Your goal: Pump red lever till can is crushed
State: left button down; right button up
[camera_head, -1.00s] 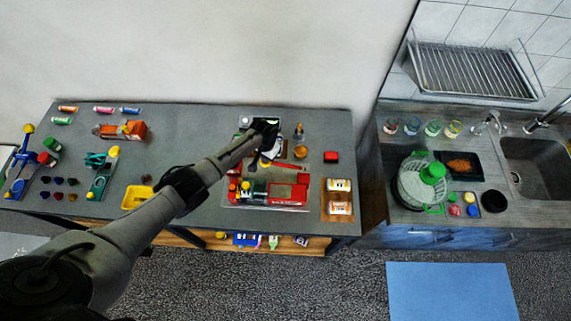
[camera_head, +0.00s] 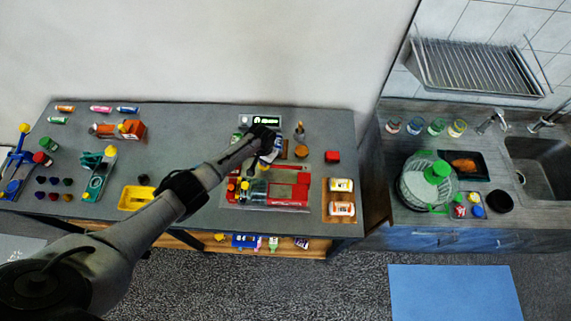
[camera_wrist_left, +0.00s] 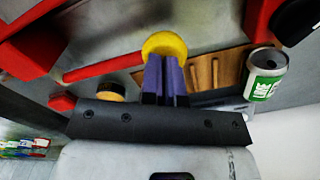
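The red can crusher (camera_head: 288,193) stands on the grey table. In the left wrist view its red lever (camera_wrist_left: 105,68) ends in a yellow knob (camera_wrist_left: 164,46). My left gripper (camera_wrist_left: 166,78) has its purple fingers close together, with their tips at the knob and overlapping its lower edge. I cannot tell whether they pinch the knob or only touch it. A grey can with a green label (camera_wrist_left: 265,74) stands to the right of the fingers in the wrist view and looks uncrushed. In the head view my left arm hides part of the crusher. My right gripper is not in view.
A small display (camera_head: 266,121) stands behind the crusher. A red block (camera_head: 332,157) and a wooden tray with white containers (camera_head: 341,198) lie to its right. A yellow tray (camera_head: 136,198) is at the left front.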

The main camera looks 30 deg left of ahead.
pick_arm(q)
jog(key=shift+d+f, duration=0.2)
jog(key=shift+f, duration=0.05)
notch_tip(320, 180, down, 2)
jog(key=shift+f+b, duration=0.15)
jog(key=shift+b, duration=0.9)
jog(key=r+p, duration=0.2)
jog(key=r, duration=0.1)
jog(key=r+p, duration=0.2)
jog(key=p, duration=0.1)
jog(key=d+r+p, duration=0.1)
jog(key=r+p, duration=0.2)
jog(key=shift+w+r, duration=0.3)
jog(key=shift+w, duration=0.05)
jog(key=shift+f, duration=0.1)
